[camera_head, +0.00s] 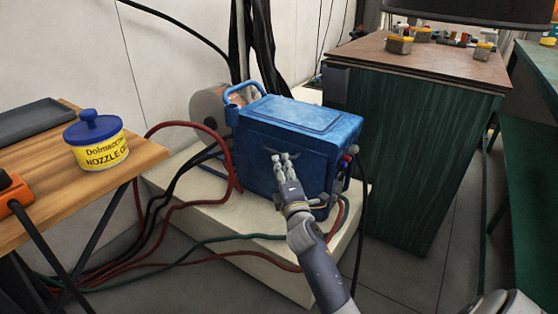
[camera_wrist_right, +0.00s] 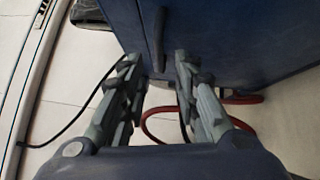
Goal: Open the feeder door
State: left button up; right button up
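The feeder is a blue box (camera_head: 307,117) with a carry handle on top, standing on a pale plinth. Its door is the blue side panel facing me (camera_head: 258,160); it looks closed, flush with the box. My right gripper (camera_head: 285,157) is in front of this panel and covers part of it. In the right wrist view the right gripper (camera_wrist_right: 156,58) has its two fingers apart. A dark bar handle (camera_wrist_right: 158,35) on the blue door (camera_wrist_right: 225,45) lies between the fingertips, with gaps visible beside it. My left gripper is not in view.
Red, black and green cables (camera_head: 185,205) run across the plinth (camera_head: 265,270) and floor. A wooden table (camera_head: 45,205) with a yellow nozzle tub (camera_head: 95,145) stands at left. A green cabinet (camera_head: 420,150) stands close at right.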

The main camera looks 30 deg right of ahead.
jog(key=shift+b+x, duration=0.45)
jog(key=shift+x, duration=1.9)
jog(key=shift+c, duration=0.3)
jog(key=shift+f, duration=0.1)
grip_shut()
